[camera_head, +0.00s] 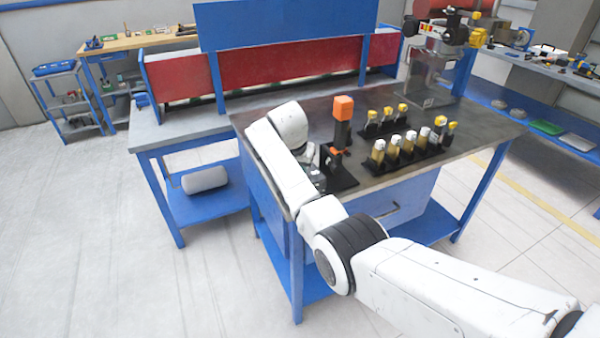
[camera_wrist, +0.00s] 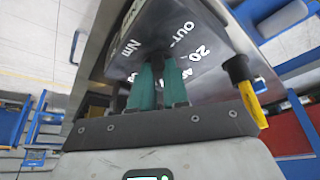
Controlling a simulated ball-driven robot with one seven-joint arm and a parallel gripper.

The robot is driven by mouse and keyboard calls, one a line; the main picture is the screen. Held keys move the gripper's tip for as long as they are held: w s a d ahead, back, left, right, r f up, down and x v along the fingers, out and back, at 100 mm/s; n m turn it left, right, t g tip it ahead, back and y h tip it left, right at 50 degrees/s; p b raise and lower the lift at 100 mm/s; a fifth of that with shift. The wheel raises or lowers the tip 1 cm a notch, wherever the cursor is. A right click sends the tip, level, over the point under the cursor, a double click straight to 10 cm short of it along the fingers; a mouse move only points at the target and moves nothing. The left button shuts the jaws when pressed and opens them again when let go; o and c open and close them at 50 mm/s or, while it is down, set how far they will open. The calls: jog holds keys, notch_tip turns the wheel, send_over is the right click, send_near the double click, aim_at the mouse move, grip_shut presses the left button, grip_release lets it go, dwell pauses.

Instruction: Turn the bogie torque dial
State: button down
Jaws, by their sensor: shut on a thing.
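The bogie torque dial shows in the wrist view as a dark face (camera_wrist: 190,28) with white lettering, including "Nm", "OUT" and "20". My gripper (camera_wrist: 158,72) has teal fingers close together at this face. They are shut on the dial's gripped part, which is mostly hidden between them. The dial's pointer and exact setting cannot be made out. In the head view, my white arm reaches over the bench's near left edge and hides my fingertips. They are near a black stand (camera_head: 341,178) with an orange part.
A black post with an orange cap (camera_head: 343,107) rises beside the wrist. In the wrist view, a black and yellow piece (camera_wrist: 246,90) stands close right of the fingers.

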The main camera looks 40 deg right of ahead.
jog(key=shift+w+m+b, duration=0.1)
jog(key=shift+m+b, duration=0.25)
jog(key=shift+m, duration=0.25)
jog(key=shift+r+g, duration=0.1)
jog(key=shift+g, duration=0.2)
jog(key=c, duration=1.1)
grip_release()
jog(key=b+v, duration=0.1)
jog(key=v, duration=0.9)
jog(key=shift+a+r, duration=0.25)
jog(key=shift+r, duration=0.05)
